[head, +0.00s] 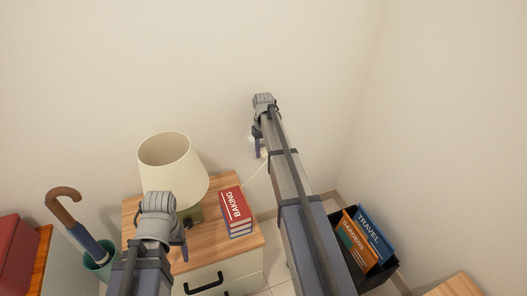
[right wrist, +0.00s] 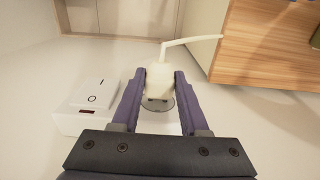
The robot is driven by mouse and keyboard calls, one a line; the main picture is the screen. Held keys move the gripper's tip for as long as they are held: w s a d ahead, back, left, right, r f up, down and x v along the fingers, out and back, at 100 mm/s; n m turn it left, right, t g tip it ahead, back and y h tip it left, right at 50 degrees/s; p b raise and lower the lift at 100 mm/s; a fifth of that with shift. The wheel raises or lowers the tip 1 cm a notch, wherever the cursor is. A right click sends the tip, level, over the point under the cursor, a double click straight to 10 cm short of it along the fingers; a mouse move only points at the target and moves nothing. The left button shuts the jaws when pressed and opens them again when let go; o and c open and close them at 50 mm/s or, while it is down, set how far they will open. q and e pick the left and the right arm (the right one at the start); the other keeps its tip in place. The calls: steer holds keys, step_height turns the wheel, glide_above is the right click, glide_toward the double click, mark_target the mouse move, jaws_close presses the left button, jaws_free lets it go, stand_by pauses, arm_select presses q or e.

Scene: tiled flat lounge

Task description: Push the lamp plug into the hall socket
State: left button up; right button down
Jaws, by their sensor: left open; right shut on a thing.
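The cream lamp plug (right wrist: 158,80) is between the fingers of my right gripper (right wrist: 160,74), which is shut on it. The white hall socket (right wrist: 72,121) has a rocker switch and a grey round recess (right wrist: 161,112). The plug's pin end overlaps the recess in the right wrist view; I cannot tell whether the pins touch or enter it. In the head view my right gripper (head: 257,140) is near the wall and mostly hides the socket. The lamp (head: 172,165) stands on the wooden cabinet (head: 216,250). My left gripper (head: 183,248) is open and empty before the lamp.
The pale cord (head: 256,173) runs from the plug towards the cabinet. A black crate (head: 385,272) of books stands at right. An umbrella (head: 78,232) in a green holder (head: 98,265) stands at left. The wall above is clear.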

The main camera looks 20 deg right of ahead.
mark_target(263, 149)
steer(key=shift+w, duration=0.7)
steer(key=shift+c, duration=1.7)
jaws_free()
steer(key=shift+r, duration=0.1)
step_height(263, 149, up, 8)
steer(key=p, duration=0.8)
steer(key=shift+f, duration=0.2)
steer(key=shift+s, duration=0.15)
steer(key=s, duration=0.8)
steer(key=shift+s+a, duration=0.2)
steer(key=shift+s, duration=0.2)
